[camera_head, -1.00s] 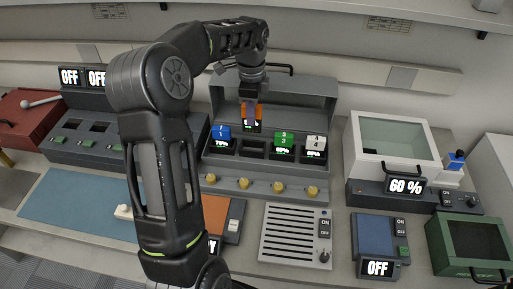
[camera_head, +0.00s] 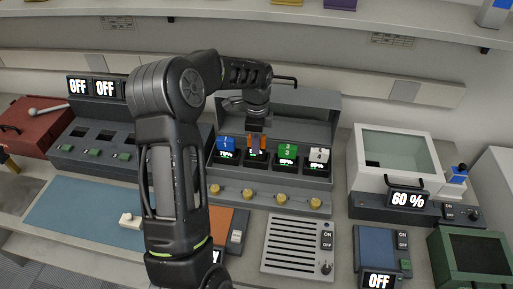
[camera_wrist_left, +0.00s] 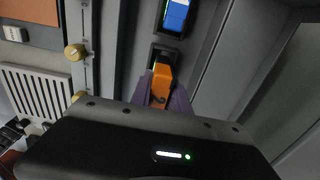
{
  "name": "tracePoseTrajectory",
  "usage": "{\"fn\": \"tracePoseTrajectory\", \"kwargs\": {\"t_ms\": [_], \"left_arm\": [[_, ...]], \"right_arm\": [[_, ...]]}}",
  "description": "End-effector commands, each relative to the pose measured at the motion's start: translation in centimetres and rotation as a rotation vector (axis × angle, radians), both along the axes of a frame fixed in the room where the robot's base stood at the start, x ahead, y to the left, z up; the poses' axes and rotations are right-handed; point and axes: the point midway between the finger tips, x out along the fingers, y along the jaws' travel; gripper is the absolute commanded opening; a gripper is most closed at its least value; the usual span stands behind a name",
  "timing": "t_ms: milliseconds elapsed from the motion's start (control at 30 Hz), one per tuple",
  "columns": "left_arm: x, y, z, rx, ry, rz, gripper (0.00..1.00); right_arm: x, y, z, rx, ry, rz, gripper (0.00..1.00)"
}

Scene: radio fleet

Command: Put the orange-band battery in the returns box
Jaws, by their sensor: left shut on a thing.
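The orange-band battery (camera_head: 256,142) is at the second slot from the left of the grey charging rack (camera_head: 330,200), between the blue battery (camera_head: 225,144) and the green battery (camera_head: 287,150). My left gripper (camera_head: 256,133) is shut on it from above. In the left wrist view the orange battery (camera_wrist_left: 161,80) sits between the purple fingers, in line with a dark slot. I cannot tell how deep it sits. An open green box (camera_head: 478,254) stands at the lower right; no label shows, so I cannot tell whether it is the returns box. My right gripper is out of view.
A white battery (camera_head: 319,156) fills the rack's right slot. Yellow knobs (camera_head: 282,199) line the rack's front. A clear-lidded box (camera_head: 400,150) with a 60 % display stands to the right. A red box (camera_head: 32,124) is at the far left. The blue mat (camera_head: 85,215) is mostly clear.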

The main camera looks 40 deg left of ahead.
Motion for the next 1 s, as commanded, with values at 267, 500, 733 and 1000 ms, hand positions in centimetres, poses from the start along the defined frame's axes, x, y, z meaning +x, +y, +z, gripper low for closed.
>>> {"fn": "tracePoseTrajectory", "kwargs": {"t_ms": [267,500,733,1000], "left_arm": [[0.0,0.0,-2.7,0.0,0.001,0.0,0.0],[0.0,0.0,-2.8,0.001,0.0,0.0,0.0],[0.0,0.0,-2.9,0.0,0.001,0.0,0.34],[0.0,0.0,-2.9,0.0,0.001,0.0,0.43]], "right_arm": [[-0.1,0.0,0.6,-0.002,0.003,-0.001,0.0],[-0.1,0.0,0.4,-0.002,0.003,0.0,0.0],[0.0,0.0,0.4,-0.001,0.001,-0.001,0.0],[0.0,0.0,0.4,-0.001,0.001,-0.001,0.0]]}}
